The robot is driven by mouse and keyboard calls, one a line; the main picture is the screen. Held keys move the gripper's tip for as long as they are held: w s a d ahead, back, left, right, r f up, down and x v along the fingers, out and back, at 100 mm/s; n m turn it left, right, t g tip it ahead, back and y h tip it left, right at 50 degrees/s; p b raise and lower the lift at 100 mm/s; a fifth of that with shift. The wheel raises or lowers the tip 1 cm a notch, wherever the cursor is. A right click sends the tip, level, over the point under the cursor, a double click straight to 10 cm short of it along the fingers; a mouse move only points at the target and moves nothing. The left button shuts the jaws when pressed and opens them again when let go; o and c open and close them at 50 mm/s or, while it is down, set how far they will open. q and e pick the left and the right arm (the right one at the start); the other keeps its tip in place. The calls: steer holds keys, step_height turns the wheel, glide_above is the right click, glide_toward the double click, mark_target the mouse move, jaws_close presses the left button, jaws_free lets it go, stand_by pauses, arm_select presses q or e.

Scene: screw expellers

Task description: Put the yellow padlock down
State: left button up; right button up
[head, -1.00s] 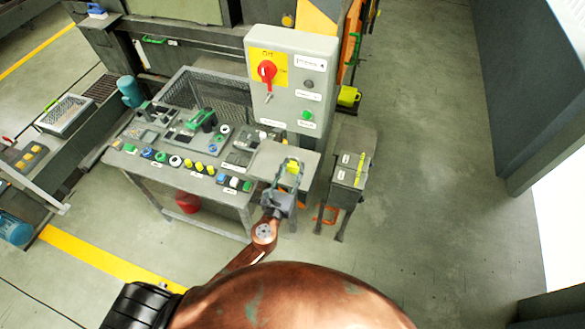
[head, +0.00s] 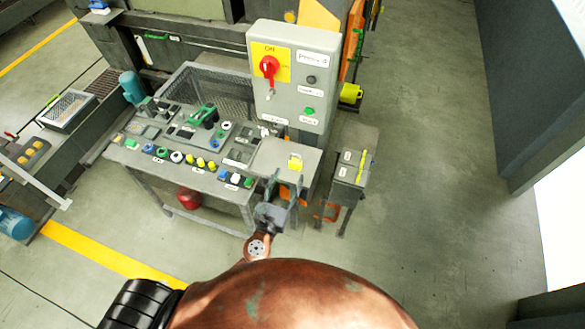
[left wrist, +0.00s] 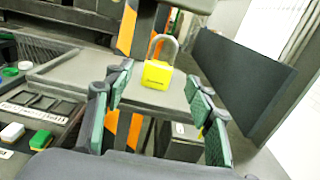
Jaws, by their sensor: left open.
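The yellow padlock (head: 295,162) rests on the bare grey plate (head: 270,157) at the right end of the workbench. In the left wrist view the padlock (left wrist: 157,74) stands upright on the plate, its grey shackle on top. My left gripper (head: 283,190) is open and empty, just in front of the plate's near edge. In the left wrist view its green-padded fingers (left wrist: 160,110) are spread wide, with the padlock beyond them and apart from both. My right gripper is not in view.
A grey control box (head: 290,85) with a red switch rises behind the plate. Several buttons and padlocks line the bench (head: 190,145) to the left. A grey box on legs (head: 353,165) stands to the right. Open floor (head: 430,220) lies further right.

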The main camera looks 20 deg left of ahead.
arm_select(q)
steer(key=s, duration=0.5)
steer(key=shift+s+a+b, duration=0.1)
steer(key=shift+s+b, duration=0.15)
steer(key=shift+b, duration=0.1)
